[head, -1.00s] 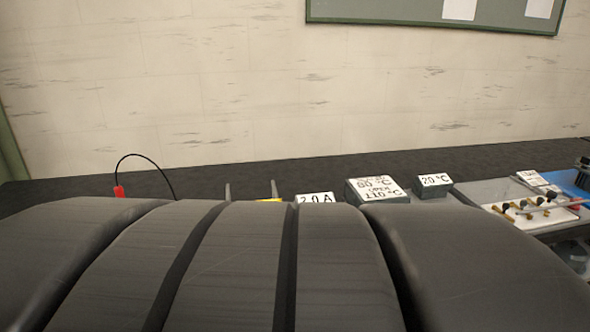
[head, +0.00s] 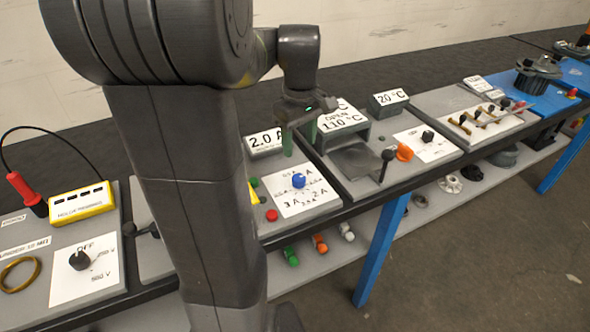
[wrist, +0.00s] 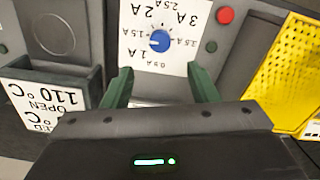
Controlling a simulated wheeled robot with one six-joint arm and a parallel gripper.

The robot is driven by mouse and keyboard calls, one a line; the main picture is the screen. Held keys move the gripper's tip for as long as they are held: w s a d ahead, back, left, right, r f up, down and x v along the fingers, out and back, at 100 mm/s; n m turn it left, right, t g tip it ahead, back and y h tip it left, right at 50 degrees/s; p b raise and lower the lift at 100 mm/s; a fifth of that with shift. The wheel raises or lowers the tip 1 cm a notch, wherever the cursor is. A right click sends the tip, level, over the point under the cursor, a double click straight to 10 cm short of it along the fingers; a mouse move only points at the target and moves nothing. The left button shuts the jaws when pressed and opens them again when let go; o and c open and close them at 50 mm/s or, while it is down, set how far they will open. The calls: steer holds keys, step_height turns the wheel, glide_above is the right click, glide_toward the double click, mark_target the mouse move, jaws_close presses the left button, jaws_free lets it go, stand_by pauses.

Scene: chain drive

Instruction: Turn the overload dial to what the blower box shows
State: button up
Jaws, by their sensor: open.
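The overload dial is a blue knob (head: 299,180) on a white plate (head: 318,196) marked in amperes. In the wrist view the blue knob (wrist: 159,40) and its plate appear upside down. Its setting is too small to read surely. A box with a white sign reading 2.0 A (head: 265,142) stands behind the plate; I see no blower name on it. My gripper (head: 298,138) is above and behind the knob in the head view. Its green fingers are apart and empty. In the wrist view the knob lies beyond the gap between the fingertips (wrist: 161,82), not touched.
A red button (head: 272,215) and a green button sit left of the plate. A box reading OPEN 110 °C (head: 343,118), a 20 °C box (head: 389,101), a black lever (head: 386,165) and an orange knob (head: 404,153) stand to the right. A yellow perforated part (wrist: 285,75) shows in the wrist view.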

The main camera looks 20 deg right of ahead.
mark_target(299, 177)
step_height(299, 177, down, 10)
steer(key=shift+f+b, duration=0.2)
steer(key=shift+b, duration=0.1)
steer(key=c, duration=1)
